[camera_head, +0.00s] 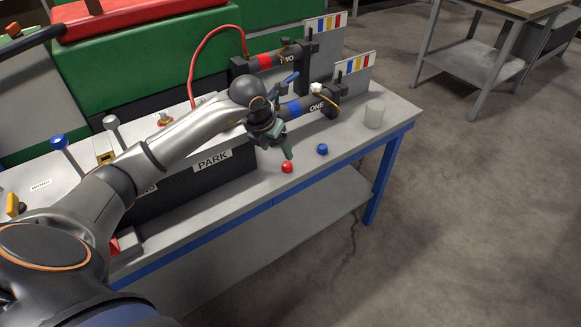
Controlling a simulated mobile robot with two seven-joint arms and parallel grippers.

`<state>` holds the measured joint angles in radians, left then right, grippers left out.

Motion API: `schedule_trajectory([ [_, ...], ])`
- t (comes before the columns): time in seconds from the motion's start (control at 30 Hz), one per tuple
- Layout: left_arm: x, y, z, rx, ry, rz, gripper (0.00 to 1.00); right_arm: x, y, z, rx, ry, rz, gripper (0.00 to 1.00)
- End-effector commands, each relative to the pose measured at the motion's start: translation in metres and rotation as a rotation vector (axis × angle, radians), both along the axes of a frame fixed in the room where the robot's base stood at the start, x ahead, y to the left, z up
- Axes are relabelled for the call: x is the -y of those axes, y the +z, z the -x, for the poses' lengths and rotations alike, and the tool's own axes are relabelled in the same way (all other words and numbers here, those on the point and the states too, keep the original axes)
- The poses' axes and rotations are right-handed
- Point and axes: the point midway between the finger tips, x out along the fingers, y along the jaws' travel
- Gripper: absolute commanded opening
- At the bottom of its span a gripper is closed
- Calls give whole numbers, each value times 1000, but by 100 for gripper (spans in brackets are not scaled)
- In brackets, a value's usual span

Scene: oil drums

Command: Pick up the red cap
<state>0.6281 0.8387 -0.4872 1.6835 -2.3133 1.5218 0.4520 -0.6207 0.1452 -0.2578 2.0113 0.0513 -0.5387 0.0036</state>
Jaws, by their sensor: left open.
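The red cap (287,168) lies on the grey bench top near its front edge. My left gripper (288,153) reaches down from the left and is open, its fingertips just above and behind the red cap. The fingers are small in this view, and I cannot tell whether they touch the cap. My right gripper is not in view.
A blue cap (322,149) lies to the right of the red one. A whitish cup (374,114) stands near the bench's right end. Black fittings marked ONE (322,105) and TWO (262,64) stand behind. The bench (215,200) has a bare front strip.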

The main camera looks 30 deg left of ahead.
Motion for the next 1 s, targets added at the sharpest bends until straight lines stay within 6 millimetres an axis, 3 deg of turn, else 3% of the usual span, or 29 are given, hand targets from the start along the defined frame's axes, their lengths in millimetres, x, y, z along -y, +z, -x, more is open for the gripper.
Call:
schedule_trajectory([
  [0.1, 1, -18, -7, -3, -1, 3, 75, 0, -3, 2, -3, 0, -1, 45],
  [0.33, 3, -34, -14, -2, -3, 4, 75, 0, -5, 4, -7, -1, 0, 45],
  [0.6, 8, -69, -29, -1, -2, 4, 75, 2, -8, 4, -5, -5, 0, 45],
  [0.9, 8, -75, -31, 1, -3, 2, 75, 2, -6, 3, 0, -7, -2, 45],
  [1.0, 8, -74, -31, 1, -3, 2, 66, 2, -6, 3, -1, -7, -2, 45],
])
